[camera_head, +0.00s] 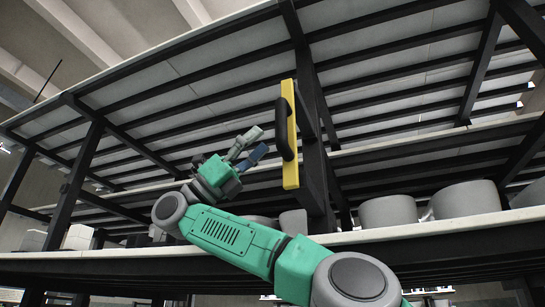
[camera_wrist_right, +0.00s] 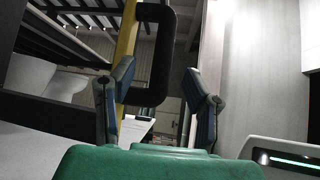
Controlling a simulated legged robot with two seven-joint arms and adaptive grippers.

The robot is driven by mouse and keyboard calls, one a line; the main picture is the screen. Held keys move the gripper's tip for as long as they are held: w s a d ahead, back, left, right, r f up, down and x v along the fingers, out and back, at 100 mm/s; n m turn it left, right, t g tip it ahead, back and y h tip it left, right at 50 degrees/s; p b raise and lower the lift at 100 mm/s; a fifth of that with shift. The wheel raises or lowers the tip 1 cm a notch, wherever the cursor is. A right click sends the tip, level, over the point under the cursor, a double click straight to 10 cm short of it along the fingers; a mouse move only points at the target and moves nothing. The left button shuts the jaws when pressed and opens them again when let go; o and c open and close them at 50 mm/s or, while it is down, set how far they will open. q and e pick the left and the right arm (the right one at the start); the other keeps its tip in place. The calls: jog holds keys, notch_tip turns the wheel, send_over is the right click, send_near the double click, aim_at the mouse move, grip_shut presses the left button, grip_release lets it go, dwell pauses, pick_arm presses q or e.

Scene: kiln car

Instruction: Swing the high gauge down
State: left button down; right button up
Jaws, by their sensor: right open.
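The high gauge is a yellow bar (camera_head: 290,150) standing upright along a dark post of the rack. A black looped handle (camera_head: 283,130) is fixed to its left side. In the right wrist view the yellow bar (camera_wrist_right: 127,35) and the handle (camera_wrist_right: 163,50) show beyond the two fingers (camera_wrist_right: 160,85). The handle appears between the fingertips, mostly near the left one. My left gripper is not in view.
A dark rack with slatted shelves (camera_head: 400,85) spreads overhead. Grey pots (camera_head: 388,212) stand on the lower shelf, to the right of the post (camera_head: 313,170). More pale ware (camera_head: 78,237) stands at the left. The space around the handle's left side is open.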

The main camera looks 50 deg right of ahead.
jog(key=v, duration=0.5)
jog(key=shift+a, duration=0.2)
jog(key=shift+w, duration=0.1)
